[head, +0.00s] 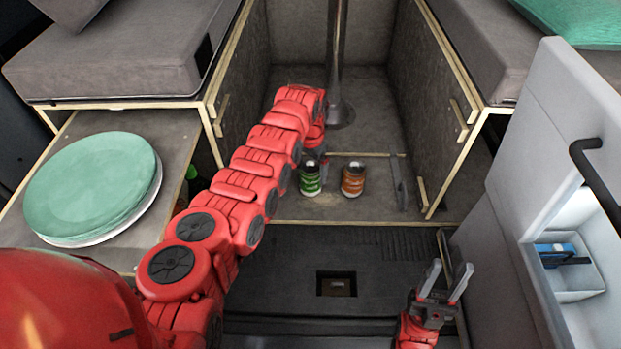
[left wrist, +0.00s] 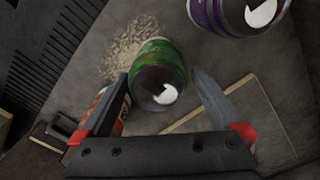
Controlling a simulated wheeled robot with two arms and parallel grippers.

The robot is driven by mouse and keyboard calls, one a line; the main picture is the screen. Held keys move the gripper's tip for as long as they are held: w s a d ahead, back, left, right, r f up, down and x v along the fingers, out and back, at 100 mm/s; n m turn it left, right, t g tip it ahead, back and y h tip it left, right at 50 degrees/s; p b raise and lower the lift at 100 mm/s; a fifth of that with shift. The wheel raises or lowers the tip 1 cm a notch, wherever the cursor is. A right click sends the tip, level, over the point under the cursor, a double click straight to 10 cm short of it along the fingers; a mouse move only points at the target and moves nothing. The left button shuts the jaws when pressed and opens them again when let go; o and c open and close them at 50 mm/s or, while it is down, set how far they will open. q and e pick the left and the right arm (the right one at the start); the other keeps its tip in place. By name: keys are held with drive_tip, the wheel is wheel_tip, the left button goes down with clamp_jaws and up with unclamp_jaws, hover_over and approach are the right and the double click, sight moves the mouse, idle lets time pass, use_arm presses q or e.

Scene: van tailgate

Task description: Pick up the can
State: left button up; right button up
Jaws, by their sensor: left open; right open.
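A green can (head: 310,179) stands upright on the van floor, and an orange can (head: 353,180) stands to its right. My left gripper (head: 316,160) is at the green can, partly hidden by my own arm. In the left wrist view, the open fingers point toward the green can (left wrist: 158,68), which shows between their tips; I cannot tell whether they touch it. The orange can (left wrist: 103,103) is partly hidden behind the left finger there. A purple can (left wrist: 238,14) is at the top right, cut by the frame. My right gripper (head: 446,282) is open and empty at the lower right.
A metal post (head: 337,60) rises behind the cans. Wood-edged bench walls close in both sides. A round teal cushion (head: 92,186) lies on the left shelf. A grey cabinet door (head: 545,130) stands at the right. The floor right of the orange can is mostly clear.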

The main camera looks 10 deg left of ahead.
use_arm(q)
drive_tip(key=f, duration=0.4)
drive_tip(key=shift+s+b, duration=0.25)
drive_tip(key=shift+b, duration=0.15)
drive_tip(key=shift+w+f, duration=0.1)
drive_tip(key=shift+f, duration=0.4)
drive_tip(key=shift+r, duration=0.1)
drive_tip(key=shift+c, duration=0.3)
clamp_jaws()
drive_tip(key=shift+r, duration=0.1)
